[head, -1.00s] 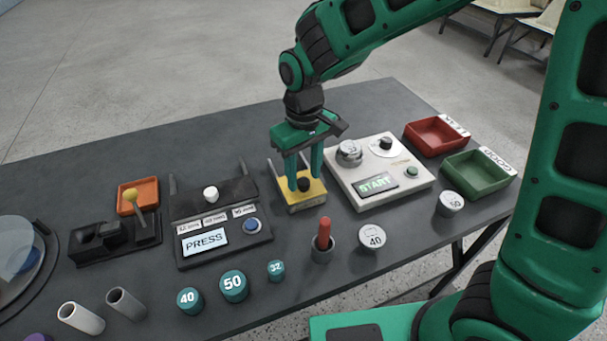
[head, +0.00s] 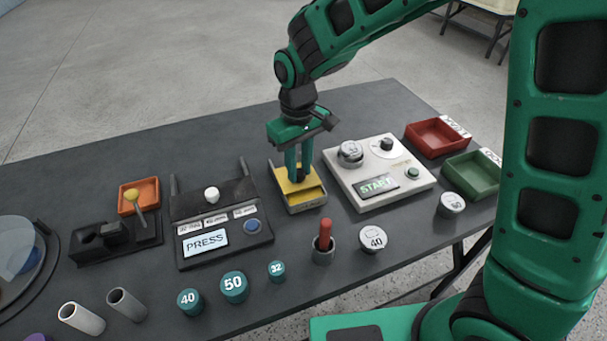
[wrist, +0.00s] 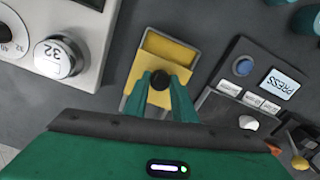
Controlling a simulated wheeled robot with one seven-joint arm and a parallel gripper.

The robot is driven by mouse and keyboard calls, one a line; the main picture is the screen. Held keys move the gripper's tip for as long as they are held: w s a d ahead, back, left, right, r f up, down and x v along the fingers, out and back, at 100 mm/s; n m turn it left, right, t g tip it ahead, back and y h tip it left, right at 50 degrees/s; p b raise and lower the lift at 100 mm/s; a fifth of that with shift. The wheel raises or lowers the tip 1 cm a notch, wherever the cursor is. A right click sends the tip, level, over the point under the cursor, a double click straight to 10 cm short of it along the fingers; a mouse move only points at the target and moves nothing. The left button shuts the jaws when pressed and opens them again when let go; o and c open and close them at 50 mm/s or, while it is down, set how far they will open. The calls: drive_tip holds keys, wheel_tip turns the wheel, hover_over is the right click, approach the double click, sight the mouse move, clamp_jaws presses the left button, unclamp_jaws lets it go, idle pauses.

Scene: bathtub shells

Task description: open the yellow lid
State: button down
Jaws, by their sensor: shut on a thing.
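The yellow lid (head: 313,179) sits on a small grey box (head: 306,207) in the middle of the table. It also shows in the wrist view (wrist: 181,77), with a round black knob (wrist: 160,79) on top. My gripper (head: 298,178) is shut on this knob; its two green fingers lie on either side of it. The lid is slid toward the back of the box. The front part of the box is uncovered and shows a yellow inside (wrist: 170,49). The fingers partly hide the lid in the head view.
A white START panel (head: 350,183) stands close to the right of the box, and a black PRESS console (head: 222,250) close to the left. A cup with a red handle (head: 324,247) stands in front. Red (head: 437,137) and green (head: 472,174) trays lie right.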

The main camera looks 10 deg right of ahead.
drive_tip(key=w, duration=0.2)
drive_tip(key=w+a, duration=0.1)
drive_tip(key=w, duration=0.1)
drive_tip(key=c, duration=1.5)
unclamp_jaws()
drive_tip(key=shift+o, duration=0.2)
drive_tip(key=shift+s, duration=0.1)
drive_tip(key=shift+r, duration=0.1)
wheel_tip(320, 180, up, 11)
drive_tip(key=shift+f, duration=0.2)
